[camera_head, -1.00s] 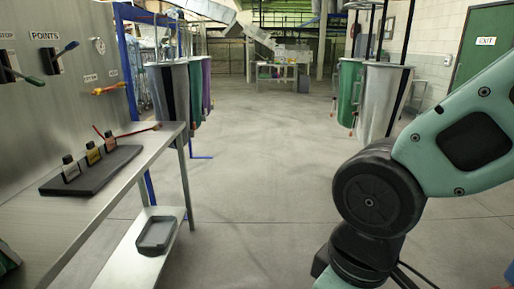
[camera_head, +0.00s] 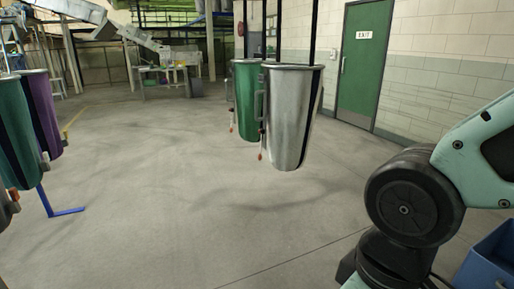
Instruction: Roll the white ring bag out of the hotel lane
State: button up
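A pale silver-white sling bag (camera_head: 292,125) with a metal ring at its mouth and a dark stripe hangs right of the middle, off the floor. A green bag (camera_head: 247,100) hangs beside it, partly behind it. At the left edge hang another green bag (camera_head: 18,135), cut off by the frame, and a purple bag (camera_head: 43,112). No ring colour or lane label is clear enough to tell which bag or lane is the task's. My arm shows at the right, but my gripper is out of view.
Open concrete floor (camera_head: 160,200) lies between the bag rows. A blue floor bracket (camera_head: 62,211) stands at the left. A blue bin (camera_head: 490,262) is at the lower right. A green exit door (camera_head: 360,65) is in the right wall, and a conveyor (camera_head: 110,35) is at the back.

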aim_at(291, 92)
jog(key=i+l, duration=0.15)
jog(key=i, duration=0.25)
jog(key=i+l+u, duration=0.15)
jog(key=i, duration=0.2)
jog(key=i+l, duration=0.15)
jog(key=i, duration=0.25)
jog(key=i+j+u, duration=0.25)
jog(key=i, duration=0.55)
jog(key=i+u, duration=0.25)
jog(key=i, duration=0.55)
